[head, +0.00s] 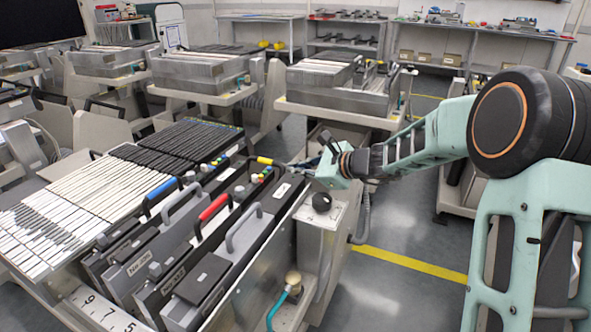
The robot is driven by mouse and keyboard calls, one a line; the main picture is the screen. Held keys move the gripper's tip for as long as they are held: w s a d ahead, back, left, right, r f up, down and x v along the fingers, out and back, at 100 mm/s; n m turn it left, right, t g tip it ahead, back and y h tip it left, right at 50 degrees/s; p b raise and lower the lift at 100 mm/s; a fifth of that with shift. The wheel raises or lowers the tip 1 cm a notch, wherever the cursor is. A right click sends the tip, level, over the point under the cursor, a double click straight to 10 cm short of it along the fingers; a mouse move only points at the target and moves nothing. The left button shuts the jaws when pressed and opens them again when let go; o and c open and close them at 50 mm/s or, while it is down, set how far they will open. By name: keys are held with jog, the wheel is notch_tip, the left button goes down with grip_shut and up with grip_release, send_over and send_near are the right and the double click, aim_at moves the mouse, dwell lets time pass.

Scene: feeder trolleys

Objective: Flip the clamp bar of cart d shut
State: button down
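The nearest feeder trolley (322,238) fills the lower left of the head view; I see no letter marking it as cart d. A thin bar with a yellow end (265,160) lies at its back right corner, beside the feeder ends, and runs right towards my arm. This may be the clamp bar; its exact tilt is unclear. My gripper (318,168) is at the end of my arm, over that back corner, close to the bar. The fingers are too small and partly hidden, so their opening and any contact with the bar cannot be told.
Feeders with blue, red (212,207) and grey handles stand in the near trolley. A black knob (321,201) and a brass fitting with a teal hose (292,279) are on its right side. More trolleys (335,112) stand behind. Floor with a yellow line (410,262) is clear at right.

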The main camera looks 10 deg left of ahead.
jog(key=v, duration=1.2)
